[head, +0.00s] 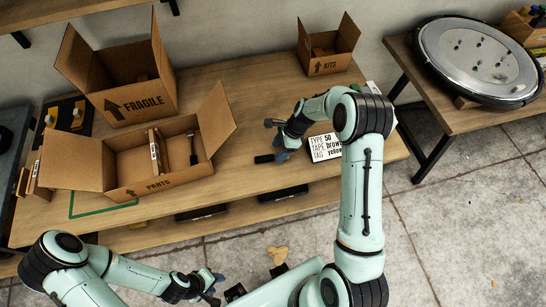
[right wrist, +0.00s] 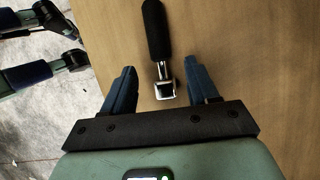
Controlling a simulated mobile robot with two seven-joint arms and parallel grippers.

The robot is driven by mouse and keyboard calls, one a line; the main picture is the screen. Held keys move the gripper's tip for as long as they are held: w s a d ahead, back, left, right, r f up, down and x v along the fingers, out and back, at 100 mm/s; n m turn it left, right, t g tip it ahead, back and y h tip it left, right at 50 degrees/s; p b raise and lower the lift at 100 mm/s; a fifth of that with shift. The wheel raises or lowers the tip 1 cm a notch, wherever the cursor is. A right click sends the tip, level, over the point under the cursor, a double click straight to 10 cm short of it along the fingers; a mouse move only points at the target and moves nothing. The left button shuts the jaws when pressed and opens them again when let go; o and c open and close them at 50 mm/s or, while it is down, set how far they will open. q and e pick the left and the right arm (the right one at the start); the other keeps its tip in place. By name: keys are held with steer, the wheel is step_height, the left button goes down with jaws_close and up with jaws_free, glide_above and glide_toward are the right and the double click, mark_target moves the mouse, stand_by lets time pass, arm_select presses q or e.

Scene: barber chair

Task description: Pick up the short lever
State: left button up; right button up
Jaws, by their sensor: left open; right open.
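The short lever, with a black grip and a square metal end, lies on the wooden table beside my right gripper in the head view (head: 265,158). My right gripper (head: 278,141) is open, with a blue finger on each side of the lever and a gap on both sides. My left gripper (head: 211,286) is open and empty, low in front of the table.
An open PARTS box (head: 150,190) holds a wooden block and a black-handled piece. A FRAGILE box (head: 135,100) and a KITS box (head: 329,66) stand behind. Bare tabletop (head: 235,115) lies between the boxes and the gripper.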

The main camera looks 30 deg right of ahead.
mark_target(274, 156)
steer(key=x, duration=0.4)
steer(key=shift+a, duration=0.1)
jaws_close()
